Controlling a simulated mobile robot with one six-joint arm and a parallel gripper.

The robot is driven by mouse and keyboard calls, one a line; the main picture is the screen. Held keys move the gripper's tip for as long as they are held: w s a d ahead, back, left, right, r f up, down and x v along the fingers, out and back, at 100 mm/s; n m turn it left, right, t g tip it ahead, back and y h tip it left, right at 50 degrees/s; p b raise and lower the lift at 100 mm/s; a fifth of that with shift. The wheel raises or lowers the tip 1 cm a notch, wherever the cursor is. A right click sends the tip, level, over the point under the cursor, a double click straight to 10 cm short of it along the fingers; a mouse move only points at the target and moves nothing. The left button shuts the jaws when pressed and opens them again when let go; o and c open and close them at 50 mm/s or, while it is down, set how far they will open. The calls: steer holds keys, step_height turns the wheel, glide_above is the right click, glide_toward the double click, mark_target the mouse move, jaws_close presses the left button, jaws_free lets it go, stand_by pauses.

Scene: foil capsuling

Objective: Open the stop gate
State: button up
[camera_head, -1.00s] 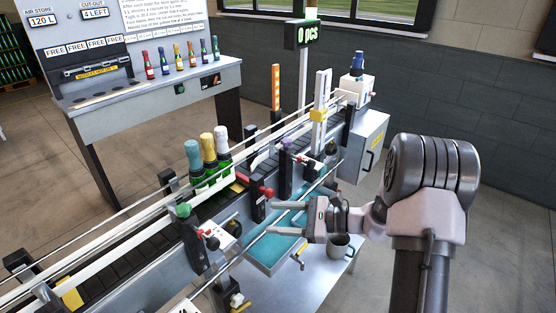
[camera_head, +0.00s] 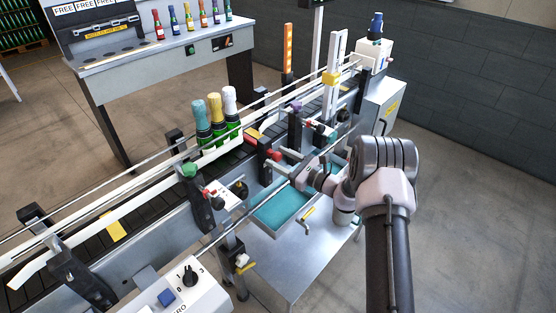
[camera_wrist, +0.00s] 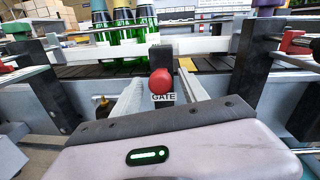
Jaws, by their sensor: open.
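The stop gate's red round knob (camera_wrist: 161,82) is in the middle of the wrist view, with a "GATE" label (camera_wrist: 163,97) just below it. The knob also shows in the head view (camera_head: 274,155), on the near side of the conveyor. My gripper (camera_wrist: 160,88) is open, one finger on each side of the knob in the picture; I cannot tell whether they touch it. In the head view my gripper (camera_head: 283,163) reaches to the knob from the right. Three green bottles with teal, gold and white tops (camera_head: 215,125) stand on the conveyor behind the gate.
The conveyor (camera_head: 110,232) runs diagonally with long guide rails. A teal tray (camera_head: 283,208) lies below my gripper. A black post with a green knob (camera_head: 190,170) stands to the left. A dark upright (camera_wrist: 252,65) stands right of the gate in the wrist view.

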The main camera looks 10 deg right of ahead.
steer(key=shift+w+a, duration=0.25)
steer(key=shift+w, duration=0.05)
jaws_close()
stand_by(1.3)
